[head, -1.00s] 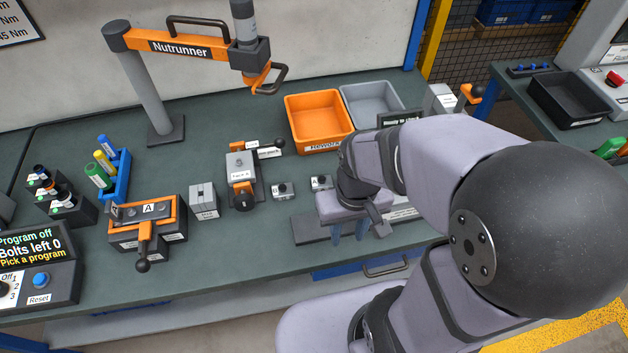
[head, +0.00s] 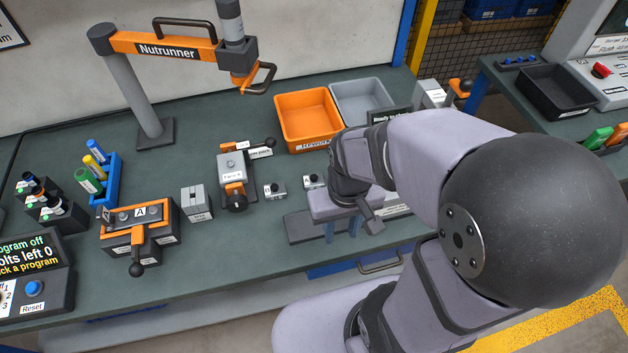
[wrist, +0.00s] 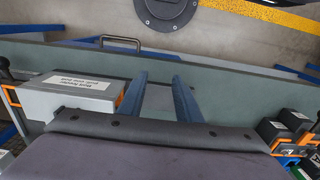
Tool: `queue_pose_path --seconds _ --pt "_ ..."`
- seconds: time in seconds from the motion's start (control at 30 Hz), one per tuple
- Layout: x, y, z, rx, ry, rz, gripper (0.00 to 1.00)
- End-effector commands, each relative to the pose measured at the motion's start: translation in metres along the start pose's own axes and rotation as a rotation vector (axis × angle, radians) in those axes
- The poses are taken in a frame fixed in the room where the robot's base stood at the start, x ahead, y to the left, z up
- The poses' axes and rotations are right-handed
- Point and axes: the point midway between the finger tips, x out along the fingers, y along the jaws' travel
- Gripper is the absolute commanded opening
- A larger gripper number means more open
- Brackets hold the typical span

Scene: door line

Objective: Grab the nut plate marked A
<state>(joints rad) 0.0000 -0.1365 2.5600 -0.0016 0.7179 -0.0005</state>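A plate with a white label A (head: 140,212) sits in an orange and dark clamp fixture (head: 122,244) at the left of the bench. Two small grey blocks with dark knobs, one near the bench middle (head: 275,190) and one to its right (head: 313,181), carry small labels that I cannot read for sure. I cannot tell which of these is the nut plate. My gripper (head: 342,230) points down over the bench, right of the blocks and far right of the fixture. In the wrist view its blue fingers (wrist: 160,95) are apart with nothing between them.
An orange bin (head: 308,120) and a grey bin (head: 362,104) stand behind my gripper. A nutrunner arm (head: 155,45) overhangs the back left. A grey block (head: 196,203) and an orange-handled clamp (head: 232,170) stand between the fixture and small blocks.

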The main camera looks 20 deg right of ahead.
Motion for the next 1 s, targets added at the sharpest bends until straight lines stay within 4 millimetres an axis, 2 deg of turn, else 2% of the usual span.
queue_pose_path --seconds 0.4,0.57,0.87,1.0 --pt "0.0000 0.0000 0.0000 0.000 0.000 0.000 0.31" --pt "0.0000 0.0000 0.0000 0.000 0.000 0.000 0.69" --pt "0.0003 0.0000 -0.0004 0.000 0.001 0.000 0.69" --pt "0.0049 0.0004 -0.0076 0.000 0.020 0.001 0.69"
